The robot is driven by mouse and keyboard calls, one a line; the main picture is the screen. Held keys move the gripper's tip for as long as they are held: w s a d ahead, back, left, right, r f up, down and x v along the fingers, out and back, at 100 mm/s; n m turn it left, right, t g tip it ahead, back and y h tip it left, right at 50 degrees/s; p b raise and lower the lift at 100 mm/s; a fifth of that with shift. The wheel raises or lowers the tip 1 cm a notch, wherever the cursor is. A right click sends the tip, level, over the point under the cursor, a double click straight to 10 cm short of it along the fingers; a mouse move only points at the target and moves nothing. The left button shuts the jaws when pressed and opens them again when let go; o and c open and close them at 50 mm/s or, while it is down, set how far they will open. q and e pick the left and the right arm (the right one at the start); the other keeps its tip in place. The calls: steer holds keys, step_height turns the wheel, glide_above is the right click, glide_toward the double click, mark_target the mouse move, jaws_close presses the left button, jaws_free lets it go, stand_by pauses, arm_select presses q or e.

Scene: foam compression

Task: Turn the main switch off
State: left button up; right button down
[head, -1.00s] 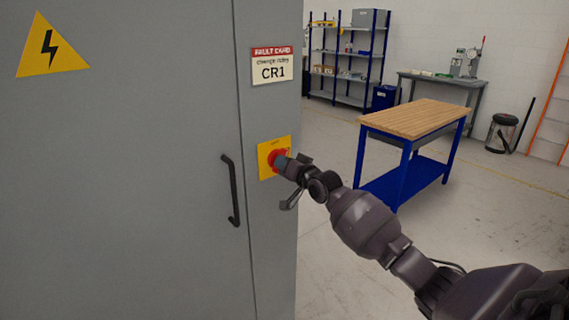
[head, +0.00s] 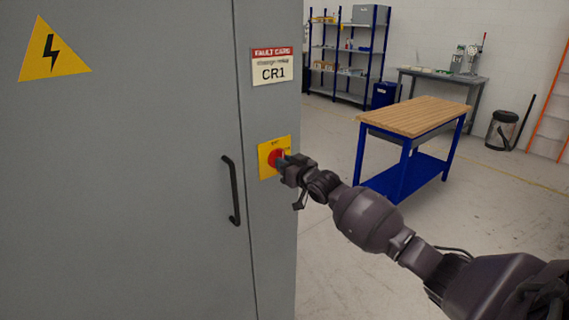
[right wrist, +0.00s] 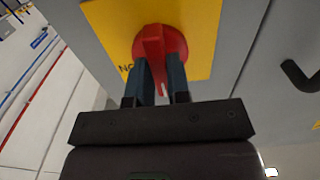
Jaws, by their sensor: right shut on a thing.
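The main switch is a red rotary knob (head: 274,157) on a yellow plate (head: 265,171), on the front of the grey cabinet to the right of its door. The knob (right wrist: 172,38) also shows large in the right wrist view. My right gripper (head: 283,163) is at the knob. In the right wrist view its two dark fingers (right wrist: 158,70) lie on either side of the knob's raised red grip, shut on it. A white mark shows at the grip's lower end. The gripper partly hides the knob in the head view. My left gripper is not in view.
The grey cabinet (head: 130,200) fills the left, with a black door handle (head: 232,190), a yellow warning triangle (head: 53,52) and a CR1 fault card (head: 272,67). A wooden-topped blue workbench (head: 415,114) stands behind my arm. Open floor surrounds it.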

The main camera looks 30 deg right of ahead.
steer(key=shift+f, duration=0.1)
steer(key=c, duration=1.1)
jaws_free()
steer(key=shift+s, duration=0.1)
steer(key=s, duration=0.7)
steer(key=s+b, duration=0.1)
steer(key=s, duration=0.2)
steer(key=shift+s+d, duration=0.35)
steer(key=shift+d, duration=0.05)
